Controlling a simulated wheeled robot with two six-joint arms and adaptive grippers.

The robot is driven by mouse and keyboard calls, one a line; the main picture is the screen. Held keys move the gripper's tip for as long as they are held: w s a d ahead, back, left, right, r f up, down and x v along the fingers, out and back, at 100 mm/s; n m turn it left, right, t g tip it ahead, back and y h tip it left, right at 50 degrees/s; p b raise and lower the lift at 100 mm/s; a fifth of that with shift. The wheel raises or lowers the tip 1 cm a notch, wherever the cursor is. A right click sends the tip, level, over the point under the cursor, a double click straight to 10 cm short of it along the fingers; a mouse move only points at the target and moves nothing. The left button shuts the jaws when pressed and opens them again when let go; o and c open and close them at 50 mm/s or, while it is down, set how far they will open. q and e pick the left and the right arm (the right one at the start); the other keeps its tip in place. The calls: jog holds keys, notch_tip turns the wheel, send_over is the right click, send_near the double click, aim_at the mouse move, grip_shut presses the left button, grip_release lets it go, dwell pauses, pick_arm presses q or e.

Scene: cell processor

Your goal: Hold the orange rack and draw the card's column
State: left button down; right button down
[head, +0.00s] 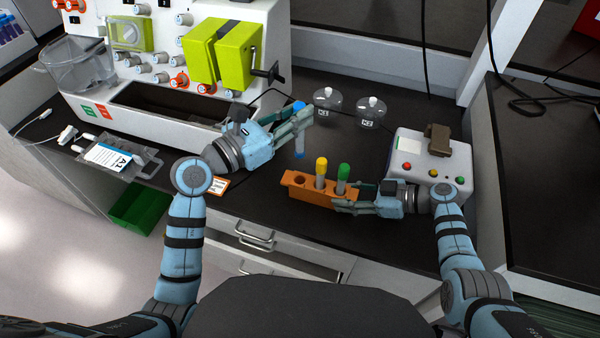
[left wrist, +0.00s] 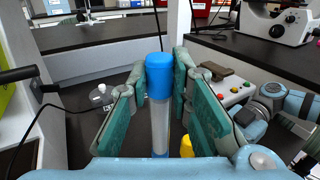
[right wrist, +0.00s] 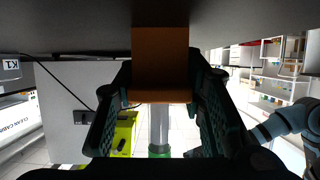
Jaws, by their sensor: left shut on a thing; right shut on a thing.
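The orange rack (head: 299,194) stands on the dark worktop, with a yellow-capped tube (head: 321,171) and a green-capped tube (head: 342,178) upright in it. Its left end shows an empty hole. My right gripper (head: 345,203) is shut on the rack's right end; the right wrist view shows the rack (right wrist: 160,65) between its fingers. My left gripper (head: 299,122) is shut on a blue-capped tube (left wrist: 160,115), held upright above and behind the rack. A small orange-edged card (head: 217,184) lies left of the rack, partly behind my left arm; its marks are too small to read.
Two clear domed jars (head: 327,97) stand behind the rack. A white box with coloured buttons (head: 413,154) stands behind my right gripper. A large white machine with a green pump (head: 222,50) fills the back left. A bag labelled A1 (head: 108,157) lies at left.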

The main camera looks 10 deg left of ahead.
jog(key=c, duration=1)
grip_release()
jog(key=shift+o, duration=0.2)
